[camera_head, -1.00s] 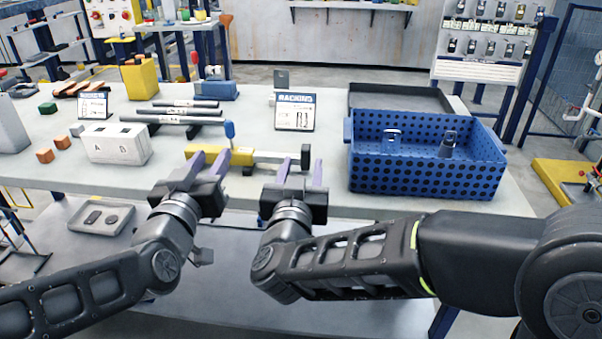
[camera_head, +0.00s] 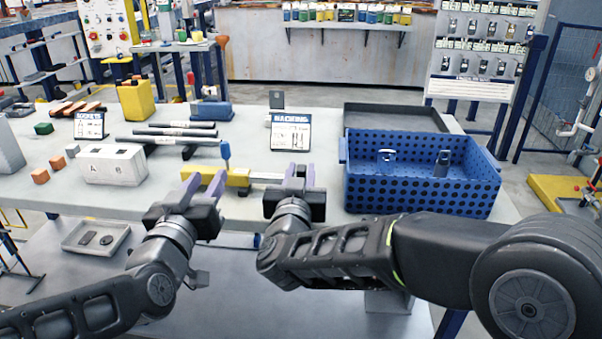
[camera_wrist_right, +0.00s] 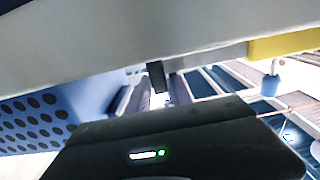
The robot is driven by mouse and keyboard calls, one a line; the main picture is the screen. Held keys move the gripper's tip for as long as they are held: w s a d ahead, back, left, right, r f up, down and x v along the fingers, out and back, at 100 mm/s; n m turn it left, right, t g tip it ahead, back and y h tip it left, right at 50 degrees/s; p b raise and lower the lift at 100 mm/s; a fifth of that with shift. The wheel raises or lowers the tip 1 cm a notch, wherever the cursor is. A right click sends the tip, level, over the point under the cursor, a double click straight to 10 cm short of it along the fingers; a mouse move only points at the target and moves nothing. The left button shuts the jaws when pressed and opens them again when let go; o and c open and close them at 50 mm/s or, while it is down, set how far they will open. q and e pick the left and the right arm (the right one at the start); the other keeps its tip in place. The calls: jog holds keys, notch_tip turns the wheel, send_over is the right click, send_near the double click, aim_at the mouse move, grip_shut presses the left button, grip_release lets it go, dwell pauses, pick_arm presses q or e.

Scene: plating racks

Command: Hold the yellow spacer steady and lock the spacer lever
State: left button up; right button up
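The yellow spacer (camera_head: 236,177) lies on the table with a pale bar running to the right; it also shows in the right wrist view (camera_wrist_right: 285,43). A blue-knobbed lever (camera_head: 225,152) stands upright at the spacer; its blue knob shows in the right wrist view (camera_wrist_right: 271,85). My left gripper (camera_head: 203,187) is open in front of the yellow spacer's left part, with no visible grip. My right gripper (camera_head: 299,177) has its purple fingers apart near the bar's dark right end piece (camera_wrist_right: 157,77). The gripper partly hides that end in the head view; contact is unclear.
A blue perforated crate (camera_head: 420,197) stands just right of my right gripper. A white block marked A and B (camera_head: 114,170) is at the left. Dark rods (camera_head: 175,133) and a racking sign (camera_head: 291,132) stand behind the spacer.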

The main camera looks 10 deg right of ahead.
grip_shut()
dwell(1.5)
